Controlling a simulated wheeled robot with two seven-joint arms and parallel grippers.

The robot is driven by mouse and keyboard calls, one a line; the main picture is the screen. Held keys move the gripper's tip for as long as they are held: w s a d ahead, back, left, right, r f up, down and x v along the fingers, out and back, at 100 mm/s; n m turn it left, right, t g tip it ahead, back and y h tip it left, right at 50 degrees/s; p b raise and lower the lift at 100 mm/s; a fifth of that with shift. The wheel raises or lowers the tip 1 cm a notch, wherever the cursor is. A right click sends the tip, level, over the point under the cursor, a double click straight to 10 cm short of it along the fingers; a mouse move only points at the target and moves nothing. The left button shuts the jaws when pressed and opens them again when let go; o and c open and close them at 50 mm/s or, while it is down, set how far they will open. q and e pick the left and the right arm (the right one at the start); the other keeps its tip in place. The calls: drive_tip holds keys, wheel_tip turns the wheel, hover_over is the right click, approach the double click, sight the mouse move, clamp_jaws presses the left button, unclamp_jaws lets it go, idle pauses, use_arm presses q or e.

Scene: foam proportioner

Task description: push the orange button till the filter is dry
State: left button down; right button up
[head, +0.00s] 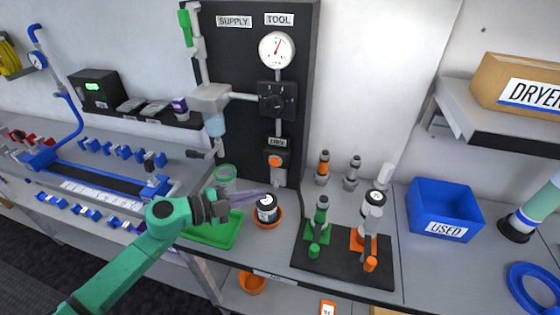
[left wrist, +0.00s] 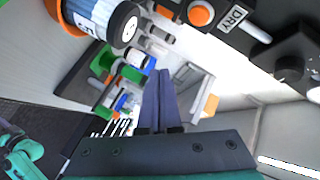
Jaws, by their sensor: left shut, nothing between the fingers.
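The orange button (head: 274,161) sits on a dark box under a DRY label on the black panel. It also shows in the left wrist view (left wrist: 199,14) at the top. A pale cylinder with a black top (head: 267,208), perhaps the filter, stands in an orange dish on the bench below the button. It shows large in the left wrist view (left wrist: 100,18); I cannot tell whether it is dry. My left gripper (head: 266,194) is shut and empty, its purple fingers pointing right near the cylinder's top. It is below the button and apart from it. My right gripper is not in view.
A pressure gauge (head: 277,49) and a black knob (head: 273,101) are above the button. A green tray (head: 218,234) lies left of the cylinder. A black stand (head: 330,263) with green and orange fittings is to the right, beside a blue USED bin (head: 444,211).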

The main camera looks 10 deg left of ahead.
use_arm(q)
drive_tip(key=b, duration=0.3)
approach(278, 165)
drive_tip(key=w+d+f, duration=0.2)
drive_tip(key=d, duration=0.3)
drive_tip(key=shift+w+a+r, duration=0.15)
drive_tip(key=shift+w+a, duration=0.05)
drive_tip(key=shift+w, duration=0.1)
idle(1.0)
idle(0.5)
drive_tip(key=shift+w, duration=0.4)
drive_tip(key=shift+w, duration=0.45)
idle(0.4)
drive_tip(key=shift+s, duration=0.1)
drive_tip(key=shift+s+p, duration=0.5)
drive_tip(key=shift+s, duration=0.25)
